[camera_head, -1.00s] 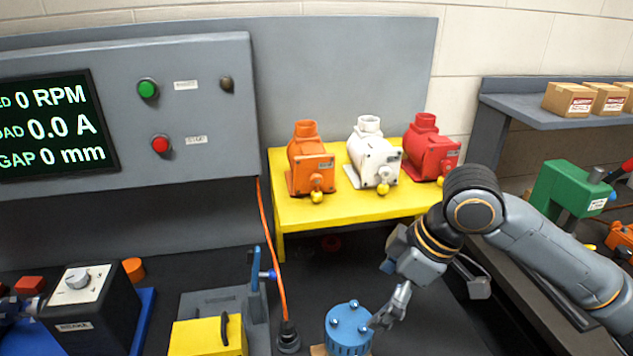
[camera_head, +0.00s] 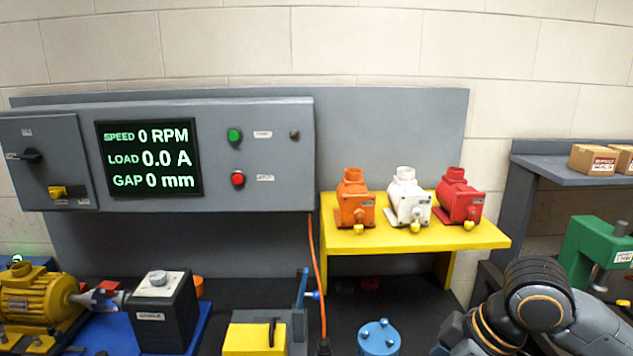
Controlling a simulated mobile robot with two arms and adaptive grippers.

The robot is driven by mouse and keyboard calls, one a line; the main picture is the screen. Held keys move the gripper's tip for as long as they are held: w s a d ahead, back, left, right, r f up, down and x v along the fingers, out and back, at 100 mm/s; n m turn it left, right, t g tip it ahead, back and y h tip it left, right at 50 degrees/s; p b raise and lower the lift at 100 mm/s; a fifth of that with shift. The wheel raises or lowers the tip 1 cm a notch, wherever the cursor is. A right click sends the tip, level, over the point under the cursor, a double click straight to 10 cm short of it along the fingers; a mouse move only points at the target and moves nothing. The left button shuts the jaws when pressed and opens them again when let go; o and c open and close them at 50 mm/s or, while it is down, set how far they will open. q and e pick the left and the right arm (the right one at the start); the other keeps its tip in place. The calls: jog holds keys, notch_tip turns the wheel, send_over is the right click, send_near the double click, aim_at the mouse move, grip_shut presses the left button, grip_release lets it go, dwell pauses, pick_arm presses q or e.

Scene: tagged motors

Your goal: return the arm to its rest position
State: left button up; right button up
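My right arm (camera_head: 540,308) comes in at the lower right. Its elbow and upper link show, and its gripper is out of the picture below the bottom edge. My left arm and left gripper are not in view. The blue round part with metal studs (camera_head: 379,338) stands at the bottom edge, left of my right arm, with a gap between them. An orange motor (camera_head: 354,205), a white motor (camera_head: 408,203) and a red motor (camera_head: 460,202) stand in a row on the yellow shelf (camera_head: 345,240).
The control panel (camera_head: 220,130) reads 0 RPM, 0.0 A and 0 mm. A yellow motor (camera_head: 35,295), a black box with a knob (camera_head: 162,315) and a yellow block (camera_head: 254,340) stand on the bench. A green press (camera_head: 597,250) and cardboard boxes (camera_head: 592,159) are at the right.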

jog(key=s+a+f+m+t+y, duration=0.1)
jog(key=s+a+f+m, duration=0.15)
jog(key=f, duration=0.45)
jog(key=s+a+f+m+t, duration=0.1)
jog(key=a+f, duration=0.3)
jog(key=f, duration=0.3)
jog(key=s+d+f+m+h, duration=0.5)
jog(key=s+d+f+m, duration=0.2)
jog(key=s+d+f, duration=0.45)
jog(key=s+a+f+g+b, duration=0.1)
jog(key=s+f, duration=0.1)
jog(key=f, duration=1.1)
jog(key=s+a+f+g+b, duration=0.1)
jog(key=f, duration=1.3)
pick_arm(q)
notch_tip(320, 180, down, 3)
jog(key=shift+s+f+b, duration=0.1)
jog(key=shift+b, duration=0.45)
pick_arm(e)
jog(key=s+d+f, duration=0.1)
jog(key=s+f, duration=0.7)
jog(key=s+d+f+g, duration=0.1)
jog(key=s+d+f, duration=0.1)
jog(key=s+f, duration=0.6)
jog(key=shift+s+d+f, duration=0.25)
jog(key=shift+s+f, duration=0.05)
jog(key=shift+f, duration=0.2)
jog(key=shift+n, duration=0.25)
